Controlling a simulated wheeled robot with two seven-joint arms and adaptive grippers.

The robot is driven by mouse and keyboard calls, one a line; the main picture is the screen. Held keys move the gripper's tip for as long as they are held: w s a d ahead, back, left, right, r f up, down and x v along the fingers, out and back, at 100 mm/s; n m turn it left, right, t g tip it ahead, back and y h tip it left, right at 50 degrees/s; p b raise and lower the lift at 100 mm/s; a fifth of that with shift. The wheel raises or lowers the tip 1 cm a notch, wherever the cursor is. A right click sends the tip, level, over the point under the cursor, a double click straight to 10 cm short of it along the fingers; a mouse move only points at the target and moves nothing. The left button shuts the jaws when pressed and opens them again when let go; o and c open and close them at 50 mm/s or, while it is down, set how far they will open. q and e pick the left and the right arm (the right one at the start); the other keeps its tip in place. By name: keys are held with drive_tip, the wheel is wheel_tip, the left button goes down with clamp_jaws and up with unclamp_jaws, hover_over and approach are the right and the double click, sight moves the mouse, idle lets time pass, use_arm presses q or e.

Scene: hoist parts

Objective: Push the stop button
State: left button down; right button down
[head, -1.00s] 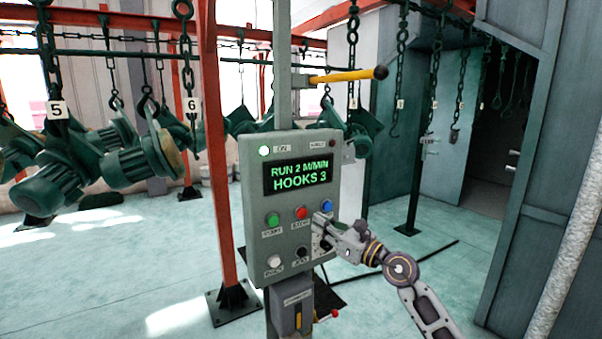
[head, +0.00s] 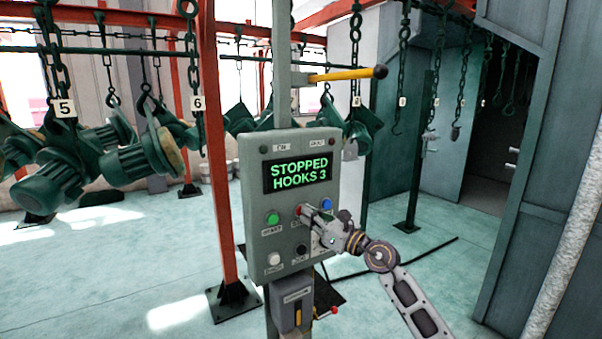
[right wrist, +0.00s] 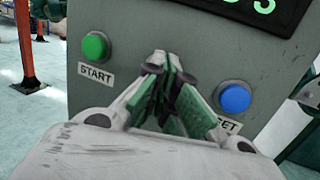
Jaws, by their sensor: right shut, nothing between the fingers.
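The grey control panel (head: 256,190) stands on a post in the middle of the head view. Its screen (head: 297,174) reads "STOPPED HOOKS 3". The red stop button (head: 298,209) is mostly covered by my right gripper (head: 305,211), whose shut, empty fingertips are at it. In the right wrist view the fingertips (right wrist: 167,62) are together against the panel between the green start button (right wrist: 95,46) and the blue reset button (right wrist: 235,97); the red button is hidden behind them there. The ON lamp (head: 264,149) is dark. My left gripper is not in view.
White (head: 273,258) and black (head: 301,249) buttons sit low on the panel. A yellow lever (head: 345,76) sticks out above it. Green motors (head: 140,165) hang on chains at left, beside a red post (head: 217,150). Floor is open around the panel.

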drive_tip(key=shift+s+d, duration=0.1)
drive_tip(key=v, duration=0.7)
drive_tip(key=shift+s+d, duration=0.2)
drive_tip(key=shift+d, duration=0.05)
idle(0.4)
drive_tip(key=shift+f, duration=0.1)
